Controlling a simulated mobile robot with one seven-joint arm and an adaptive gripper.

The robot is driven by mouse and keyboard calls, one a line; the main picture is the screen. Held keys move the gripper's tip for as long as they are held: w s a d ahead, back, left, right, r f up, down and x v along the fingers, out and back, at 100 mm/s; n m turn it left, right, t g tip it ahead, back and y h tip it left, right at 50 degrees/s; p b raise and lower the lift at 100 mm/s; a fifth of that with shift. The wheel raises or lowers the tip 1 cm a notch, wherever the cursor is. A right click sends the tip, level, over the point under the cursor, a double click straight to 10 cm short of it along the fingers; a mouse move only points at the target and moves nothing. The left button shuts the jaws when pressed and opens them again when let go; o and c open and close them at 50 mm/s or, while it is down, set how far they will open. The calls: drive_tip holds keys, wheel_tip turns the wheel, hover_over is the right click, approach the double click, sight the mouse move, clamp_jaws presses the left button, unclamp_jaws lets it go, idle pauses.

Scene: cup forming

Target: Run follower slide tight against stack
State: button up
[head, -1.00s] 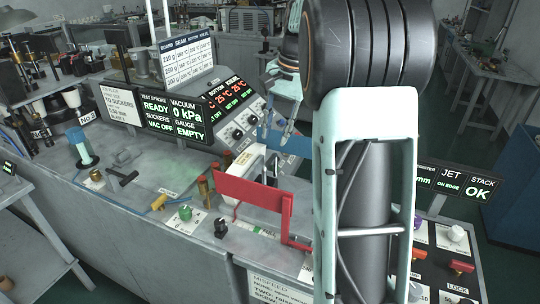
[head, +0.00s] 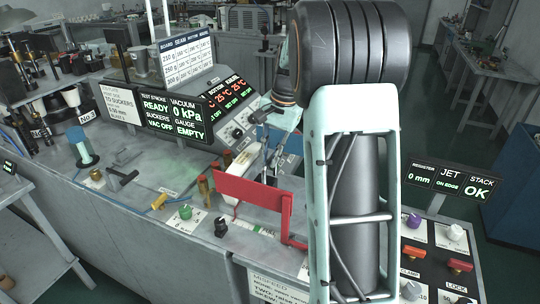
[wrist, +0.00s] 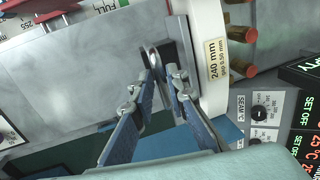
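My gripper (head: 268,172) is pointed down behind the red plate, beside the pale upright piece (head: 241,163). The dark block may be the follower slide, but I cannot tell for sure. Whether the fingertips touch it is unclear. The stack's own face is not clearly visible. The status display (head: 451,181) reads STACK OK, JET ON EDGE and register 0 mm.
A red plate (head: 250,190) stands in front of my gripper. Brass posts (head: 206,190) stand to its left. A sloped control panel (head: 225,108) rises behind. A knob panel (head: 436,250) is at the right front. The bench left of the red plate has some free room.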

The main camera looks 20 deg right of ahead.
clamp_jaws()
drive_tip(key=shift+r, duration=0.1)
drive_tip(key=shift+w+a, duration=0.15)
drive_tip(key=shift+a, duration=0.05)
drive_tip(key=shift+w+a, duration=0.2)
drive_tip(key=shift+o, duration=2.3)
unclamp_jaws()
drive_tip(key=shift+d, duration=0.1)
